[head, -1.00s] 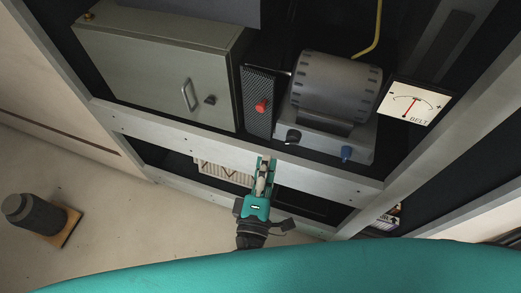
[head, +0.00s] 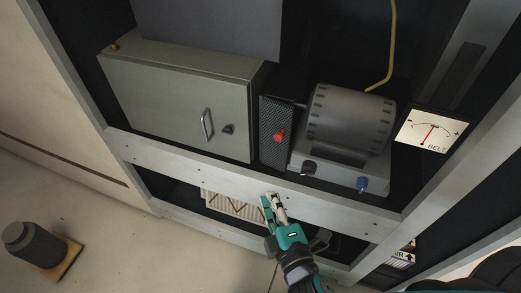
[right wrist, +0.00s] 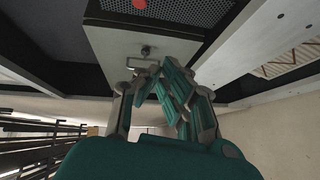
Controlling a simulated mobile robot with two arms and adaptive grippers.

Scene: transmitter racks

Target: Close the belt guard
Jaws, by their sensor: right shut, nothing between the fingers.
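The belt guard appears to be the black mesh panel (head: 272,150) with a red knob (head: 279,136), upright between the grey cabinet and the motor (head: 350,118). Black mesh with a red knob also shows at the top of the right wrist view (right wrist: 185,10). I cannot tell how far the guard stands open. My right gripper (head: 273,206) is shut and empty, in front of the pale rack crossbar, below the guard and apart from it. Its fingers (right wrist: 163,75) also show in the right wrist view. My left gripper is not in view.
The pale crossbar (head: 175,158) runs across the rack below the guard. A grey cabinet (head: 175,100) with a handle stands left, a belt gauge (head: 427,131) right. A pleated filter (head: 230,204) sits below the bar. A dark cylinder on a wooden base (head: 35,245) stands on open floor.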

